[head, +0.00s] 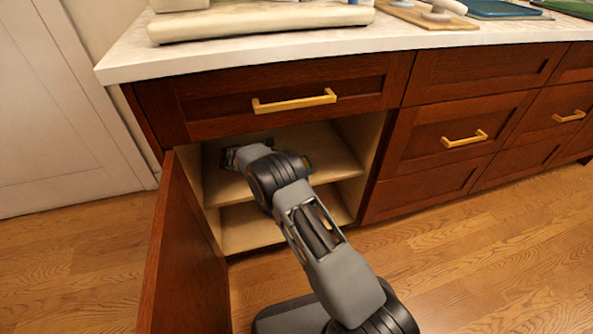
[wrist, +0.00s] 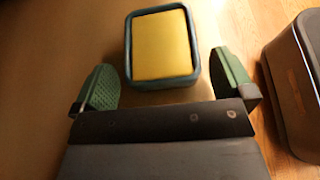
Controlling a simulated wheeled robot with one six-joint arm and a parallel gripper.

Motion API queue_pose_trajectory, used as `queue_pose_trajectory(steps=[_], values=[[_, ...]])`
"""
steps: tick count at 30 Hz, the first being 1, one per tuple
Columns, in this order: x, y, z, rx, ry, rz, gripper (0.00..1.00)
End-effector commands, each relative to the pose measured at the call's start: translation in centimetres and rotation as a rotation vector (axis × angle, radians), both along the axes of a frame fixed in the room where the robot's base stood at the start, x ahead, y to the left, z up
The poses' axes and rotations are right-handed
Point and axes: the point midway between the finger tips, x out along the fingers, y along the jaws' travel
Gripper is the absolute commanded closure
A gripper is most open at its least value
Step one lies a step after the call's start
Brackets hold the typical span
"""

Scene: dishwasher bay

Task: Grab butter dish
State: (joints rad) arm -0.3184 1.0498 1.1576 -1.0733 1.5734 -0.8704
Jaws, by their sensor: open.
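The butter dish (wrist: 162,47) shows in the wrist view as a blue-green rectangular dish with a yellow block of butter in it. It rests on a tan surface at the top middle. My gripper (wrist: 170,70) is open, with one green fingertip to the left of the dish and one to the right. Gaps show between the fingers and the dish, and nothing is held. In the head view my gripper (head: 232,157) reaches into the open cabinet at upper-shelf height.
The cabinet's upper shelf (head: 335,160) and lower shelf (head: 255,229) are pale wood. The open cabinet door (head: 180,255) stands left of my arm. A closed drawer with a brass handle (head: 294,101) is above the opening. The counter (head: 235,55) overhangs it.

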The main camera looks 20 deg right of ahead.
Motion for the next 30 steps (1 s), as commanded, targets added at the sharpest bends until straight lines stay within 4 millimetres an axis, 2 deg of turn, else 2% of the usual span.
queue_pose_trajectory(steps=[1, 5, 12, 27, 30], values=[[0.0, -0.8, -0.9, 0.001, -0.001, -0.004, 0.0], [0.0, -2.3, -1.2, 0.0, -0.001, -0.004, 0.0], [0.1, -2.6, -1.1, 0.001, -0.001, -0.001, 0.0], [0.1, -2.6, -1.1, 0.001, 0.0, -0.001, 0.47], [0.1, -2.6, -1.0, 0.0, -0.001, -0.002, 0.53]])
